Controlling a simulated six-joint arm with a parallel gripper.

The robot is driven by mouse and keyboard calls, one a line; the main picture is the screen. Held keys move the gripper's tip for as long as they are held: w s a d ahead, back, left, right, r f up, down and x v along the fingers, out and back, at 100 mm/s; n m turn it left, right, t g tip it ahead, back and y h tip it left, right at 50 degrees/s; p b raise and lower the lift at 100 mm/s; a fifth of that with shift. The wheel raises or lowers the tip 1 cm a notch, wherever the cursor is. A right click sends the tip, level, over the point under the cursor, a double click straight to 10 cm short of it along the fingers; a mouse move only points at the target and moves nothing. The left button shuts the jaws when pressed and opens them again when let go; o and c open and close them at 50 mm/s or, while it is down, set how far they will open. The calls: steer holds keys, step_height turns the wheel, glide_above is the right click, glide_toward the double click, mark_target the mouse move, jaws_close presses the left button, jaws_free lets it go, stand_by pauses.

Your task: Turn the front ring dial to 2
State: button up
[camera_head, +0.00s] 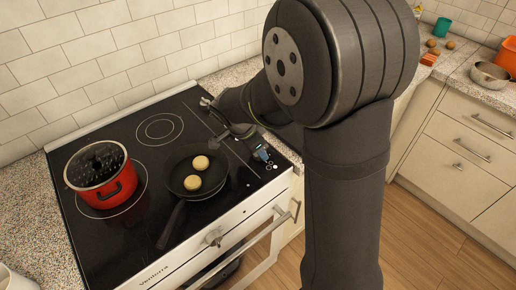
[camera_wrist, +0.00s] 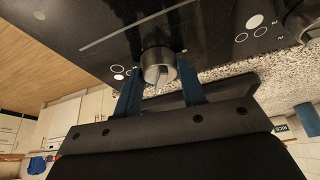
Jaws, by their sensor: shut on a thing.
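The front ring dial (camera_wrist: 157,66) is a round metal knob on the black cooktop's right side, with a pale pointer mark on its face. My gripper (camera_wrist: 160,85) has its blue fingers on either side of this knob and is shut on it. I cannot read a number at the pointer. In the head view my gripper (camera_head: 262,154) is at the right front part of the cooktop (camera_head: 130,236), and the dial is hidden by it.
Another metal knob (camera_wrist: 304,20) shows at the wrist view's upper right. A frying pan (camera_head: 178,174) with two pale round pieces sits left of my gripper. A red pot (camera_head: 105,187) stands on the left ring. An oven handle (camera_head: 265,236) runs along the front.

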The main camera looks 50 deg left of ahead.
steer(key=o, duration=1)
steer(key=shift+c, duration=0.2)
steer(key=d+v, duration=0.1)
steer(key=v, duration=1.6)
steer(key=shift+a+r, duration=0.25)
steer(key=shift+a, duration=0.2)
steer(key=x, duration=1.7)
steer(key=shift+f, duration=0.25)
